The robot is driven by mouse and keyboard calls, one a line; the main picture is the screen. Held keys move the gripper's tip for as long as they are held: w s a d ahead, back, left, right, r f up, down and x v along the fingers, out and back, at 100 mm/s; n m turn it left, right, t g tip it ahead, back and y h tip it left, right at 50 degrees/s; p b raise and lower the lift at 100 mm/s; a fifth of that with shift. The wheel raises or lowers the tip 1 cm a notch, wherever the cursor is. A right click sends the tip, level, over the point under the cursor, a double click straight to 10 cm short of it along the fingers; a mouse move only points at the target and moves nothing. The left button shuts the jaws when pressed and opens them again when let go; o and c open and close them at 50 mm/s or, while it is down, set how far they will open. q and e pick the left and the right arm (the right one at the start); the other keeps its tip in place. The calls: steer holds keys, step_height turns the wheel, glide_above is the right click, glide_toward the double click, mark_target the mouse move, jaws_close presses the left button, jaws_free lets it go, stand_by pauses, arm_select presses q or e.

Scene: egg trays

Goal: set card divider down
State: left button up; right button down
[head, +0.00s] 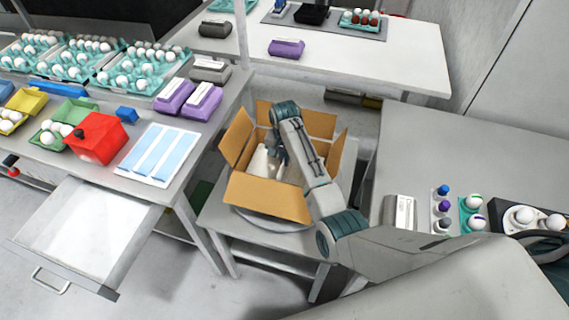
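An open cardboard box (268,197) with its flaps folded out stands on a low stand in the middle of the head view. My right arm comes in from the right and reaches over the box. My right gripper (277,152) points down inside the box opening; whether its fingers are open or shut is too small to tell. A pale, whitish piece (260,163) shows inside the box beside the gripper. I cannot tell whether it is the card divider or whether the gripper touches it. My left gripper is not in view.
The left table holds egg trays (131,86), purple cartons (203,102), a red box (96,137) and a blue-and-white sheet (158,155). An open drawer (87,232) juts out below. The right table holds a grey carton (399,211), small bottles and white eggs.

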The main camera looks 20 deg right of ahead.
mark_target(285, 169)
step_height(285, 169, down, 3)
steer(key=shift+f, duration=0.1)
steer(key=shift+f, duration=0.15)
steer(key=c, duration=1.6)
jaws_free()
steer(key=shift+c, duration=0.2)
step_height(285, 169, up, 12)
steer(key=shift+r+b, duration=0.2)
steer(key=shift+b, duration=1.05)
